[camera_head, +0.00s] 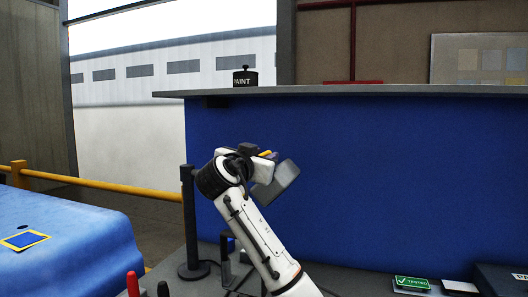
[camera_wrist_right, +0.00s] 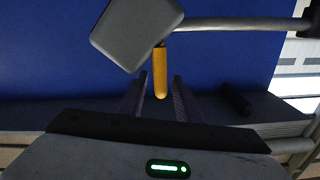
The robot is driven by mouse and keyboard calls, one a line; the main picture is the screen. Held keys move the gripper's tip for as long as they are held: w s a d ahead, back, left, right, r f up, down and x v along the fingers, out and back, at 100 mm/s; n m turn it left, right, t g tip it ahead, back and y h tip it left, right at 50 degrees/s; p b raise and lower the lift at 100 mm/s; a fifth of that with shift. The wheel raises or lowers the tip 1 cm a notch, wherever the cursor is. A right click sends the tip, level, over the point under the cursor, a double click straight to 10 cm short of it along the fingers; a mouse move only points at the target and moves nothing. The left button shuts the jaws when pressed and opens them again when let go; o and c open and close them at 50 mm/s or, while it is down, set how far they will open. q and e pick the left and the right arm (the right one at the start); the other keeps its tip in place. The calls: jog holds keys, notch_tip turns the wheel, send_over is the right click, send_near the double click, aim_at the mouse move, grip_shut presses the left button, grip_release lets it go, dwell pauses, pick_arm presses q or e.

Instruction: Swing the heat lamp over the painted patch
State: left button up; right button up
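The heat lamp has a grey box head (camera_head: 277,185) with an orange handle, and a dark post (camera_head: 190,222) stands left of it. In the right wrist view the head (camera_wrist_right: 137,32) joins a grey bar (camera_wrist_right: 235,24), and the orange handle (camera_wrist_right: 160,70) points toward my gripper. My right gripper (camera_wrist_right: 156,82) is open, its fingers on either side of the handle with gaps visible. In the head view my right gripper (camera_head: 258,160) is at the lamp head and partly hides it. The painted patch (camera_head: 26,240), blue with a yellow border, is on the blue body panel at left. My left gripper is not in view.
A blue wall (camera_head: 400,180) under a grey shelf (camera_head: 400,90) stands behind the lamp. A black paint can (camera_head: 245,77) is on the shelf. A yellow rail (camera_head: 100,186) runs behind the blue panel (camera_head: 85,245). A green sign (camera_head: 411,283) lies at lower right.

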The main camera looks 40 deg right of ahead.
jog(key=shift+w+d, duration=0.2)
jog(key=shift+d, duration=0.2)
grip_shut()
jog(key=shift+s+a, duration=0.1)
